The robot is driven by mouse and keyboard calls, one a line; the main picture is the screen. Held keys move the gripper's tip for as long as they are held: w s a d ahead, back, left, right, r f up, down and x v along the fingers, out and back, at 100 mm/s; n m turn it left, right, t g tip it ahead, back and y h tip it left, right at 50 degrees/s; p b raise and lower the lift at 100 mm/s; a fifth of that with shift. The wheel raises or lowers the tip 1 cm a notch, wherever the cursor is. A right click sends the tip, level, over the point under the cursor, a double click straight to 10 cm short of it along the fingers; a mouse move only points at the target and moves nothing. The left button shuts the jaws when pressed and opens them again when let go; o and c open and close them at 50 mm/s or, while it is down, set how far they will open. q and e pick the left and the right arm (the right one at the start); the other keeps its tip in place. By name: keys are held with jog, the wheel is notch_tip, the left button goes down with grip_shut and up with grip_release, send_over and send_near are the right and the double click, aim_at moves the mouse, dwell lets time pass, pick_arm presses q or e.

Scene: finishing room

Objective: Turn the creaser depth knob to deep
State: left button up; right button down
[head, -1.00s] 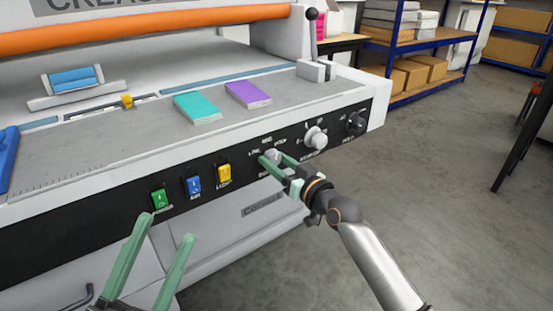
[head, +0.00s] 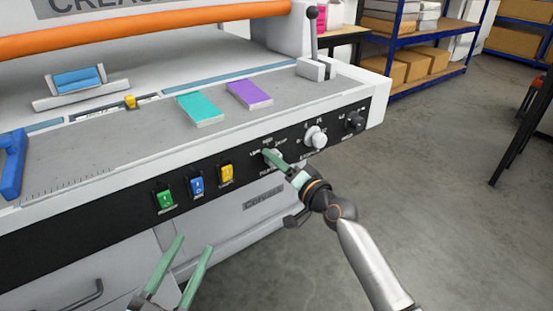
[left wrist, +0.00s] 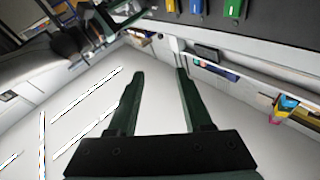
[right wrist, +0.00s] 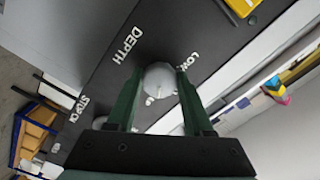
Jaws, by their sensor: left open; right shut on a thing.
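The creaser depth knob (head: 269,160) is on the black front panel, the leftmost of the rotary knobs, mostly hidden in the head view by my fingers. My right gripper (head: 273,156) is shut on it. In the right wrist view the round pale knob (right wrist: 160,80) sits between both fingertips, with a small light mark on its face and "DEPTH" lettering beside it. The surrounding lettering is too small or partly covered to read its exact setting. My left gripper (head: 195,243) is open and empty, below and in front of the panel.
A white knob (head: 316,138) and a dark knob (head: 355,122) lie right of the held one. Green (head: 165,199), blue (head: 196,186) and yellow (head: 226,174) switches lie left. Teal (head: 200,108) and purple (head: 249,94) stacks rest on the bed. Floor at right is clear.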

pick_arm(q)
jog(key=shift+w+a+f+g+y, duration=0.15)
jog(key=shift+f+g+y, duration=0.15)
jog(key=shift+f, duration=0.55)
pick_arm(e)
jog(key=shift+m, duration=0.5)
jog(key=shift+c, duration=1.5)
grip_release()
jog(key=shift+s, duration=0.1)
pick_arm(q)
notch_tip(320, 180, down, 15)
jog(key=s+n+g+y+p, duration=0.2)
jog(key=n+g+p, duration=0.1)
jog(key=g, duration=0.3)
jog(key=shift+s+a+y, duration=0.2)
jog(key=shift+s+y, duration=0.05)
jog(key=shift+y, duration=0.05)
pick_arm(e)
jog(key=v, duration=1.2)
jog(key=shift+s+d, duration=0.1)
